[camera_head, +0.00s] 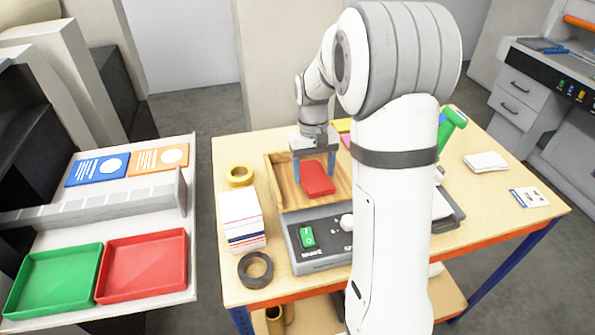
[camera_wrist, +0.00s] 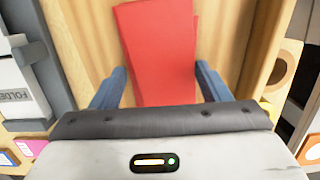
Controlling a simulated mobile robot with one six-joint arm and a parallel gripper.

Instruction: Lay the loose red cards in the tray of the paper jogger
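The paper jogger (camera_head: 322,222) stands on the workbench with a green switch on its front. Its wooden tray (camera_head: 283,181) also shows in the wrist view (camera_wrist: 231,50). A small stack of red cards (camera_head: 317,179) is low in the tray, its layers slightly askew; the wrist view shows it too (camera_wrist: 158,45). My gripper (camera_head: 314,172) points down into the tray, its blue fingers on either side of the red stack. In the wrist view (camera_wrist: 162,78) the fingertips sit close to the card edges. I cannot tell whether they press on them.
A stack of white and coloured paper (camera_head: 241,220), a yellow tape roll (camera_head: 240,175) and a brown roll (camera_head: 255,270) stand left of the jogger. Empty-looking green (camera_head: 55,280) and red (camera_head: 143,266) trays sit at left. White cards (camera_head: 486,161) lie right; bench there is mostly clear.

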